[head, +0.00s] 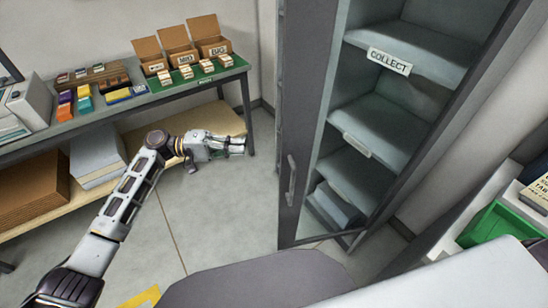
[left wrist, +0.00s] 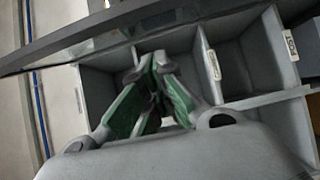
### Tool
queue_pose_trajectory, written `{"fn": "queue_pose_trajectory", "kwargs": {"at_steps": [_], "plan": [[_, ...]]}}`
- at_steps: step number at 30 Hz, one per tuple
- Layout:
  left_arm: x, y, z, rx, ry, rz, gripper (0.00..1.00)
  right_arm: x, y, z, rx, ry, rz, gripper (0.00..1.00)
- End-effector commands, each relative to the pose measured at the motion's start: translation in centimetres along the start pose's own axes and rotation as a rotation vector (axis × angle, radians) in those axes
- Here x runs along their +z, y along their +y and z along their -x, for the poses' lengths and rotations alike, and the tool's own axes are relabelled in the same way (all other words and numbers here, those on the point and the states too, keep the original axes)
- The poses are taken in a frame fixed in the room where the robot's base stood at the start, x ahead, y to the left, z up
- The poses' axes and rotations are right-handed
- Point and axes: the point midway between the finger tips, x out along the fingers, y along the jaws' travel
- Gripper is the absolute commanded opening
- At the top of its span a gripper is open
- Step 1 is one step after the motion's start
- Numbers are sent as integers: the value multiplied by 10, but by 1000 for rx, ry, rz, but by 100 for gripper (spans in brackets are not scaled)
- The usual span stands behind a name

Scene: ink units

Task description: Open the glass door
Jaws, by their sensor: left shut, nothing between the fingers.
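The tall grey cabinet stands right of centre in the head view, with a dark-framed glass door (head: 312,110). A vertical handle (head: 291,180) is on the door frame's left part. In the left wrist view the fingers (left wrist: 156,75) are together at the tips, touching nothing visible. My right gripper is not in view.
Shelves with a COLLECT label (head: 389,61) show inside the cabinet. A table (head: 110,117) with boxes and ink units stands at left. A green bin (head: 497,228) is at lower right. Floor (head: 210,220) before the cabinet is clear. The wrist view shows grey compartments (left wrist: 242,65).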

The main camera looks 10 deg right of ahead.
Motion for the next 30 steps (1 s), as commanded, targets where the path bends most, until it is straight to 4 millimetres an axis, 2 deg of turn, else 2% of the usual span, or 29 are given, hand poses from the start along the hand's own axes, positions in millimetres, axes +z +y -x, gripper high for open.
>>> {"fn": "queue_pose_trajectory", "kwargs": {"at_steps": [5, 11, 19, 30], "plan": [[0, 0, -3, 0, 0, 0, 0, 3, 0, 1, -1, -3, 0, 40], [0, 0, -16, -1, 0, 0, 0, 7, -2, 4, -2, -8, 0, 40], [0, 1, -49, -1, 0, 0, 0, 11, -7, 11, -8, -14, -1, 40], [0, 1, -94, -1, 0, 0, 0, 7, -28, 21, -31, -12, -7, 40]]}}
